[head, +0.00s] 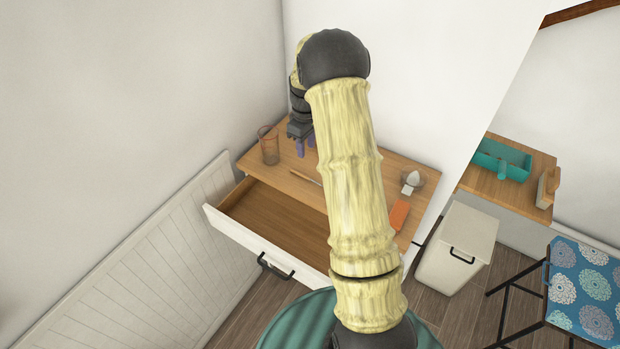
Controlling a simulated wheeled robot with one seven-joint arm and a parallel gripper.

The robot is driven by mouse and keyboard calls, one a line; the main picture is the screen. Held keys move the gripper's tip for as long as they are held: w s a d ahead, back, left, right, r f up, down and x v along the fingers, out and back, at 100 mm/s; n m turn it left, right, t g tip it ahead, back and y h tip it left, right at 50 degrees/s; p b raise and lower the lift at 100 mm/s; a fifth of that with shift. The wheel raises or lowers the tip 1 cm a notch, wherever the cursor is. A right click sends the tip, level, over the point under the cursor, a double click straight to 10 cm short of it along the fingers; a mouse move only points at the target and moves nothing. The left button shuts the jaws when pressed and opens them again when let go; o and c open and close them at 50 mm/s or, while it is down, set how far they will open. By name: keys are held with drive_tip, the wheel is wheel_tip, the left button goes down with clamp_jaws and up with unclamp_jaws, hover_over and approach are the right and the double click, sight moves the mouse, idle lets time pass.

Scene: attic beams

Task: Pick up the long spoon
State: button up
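A thin, light wooden-coloured utensil (306,177) lies on the wooden top of the drawer unit, partly hidden behind my arm; it may be the long spoon, but its far end is hidden. My gripper (304,147) points down above the back of the same top, behind and above this utensil and apart from it. Its purple fingertips show, but the gap between them is too small to judge. I see nothing held in it.
A clear brownish glass (269,145) stands left of my gripper. An orange-handled tool with a pale head (400,212) and a clear round vessel (413,178) are on the right. The drawer (235,226) is open and empty where visible. A white bin (457,248) stands right.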

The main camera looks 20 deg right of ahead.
drive_tip(key=p, duration=0.2)
hover_over(307, 177)
wheel_tip(307, 177, down, 8)
drive_tip(key=shift+w+r, duration=0.15)
drive_tip(key=shift+r, duration=0.1)
drive_tip(key=shift+f+p, duration=0.55)
drive_tip(key=shift+p, duration=0.05)
drive_tip(key=shift+d+f+p, duration=0.1)
drive_tip(key=shift+f+p, duration=0.8)
drive_tip(key=shift+f, duration=1.15)
clamp_jaws()
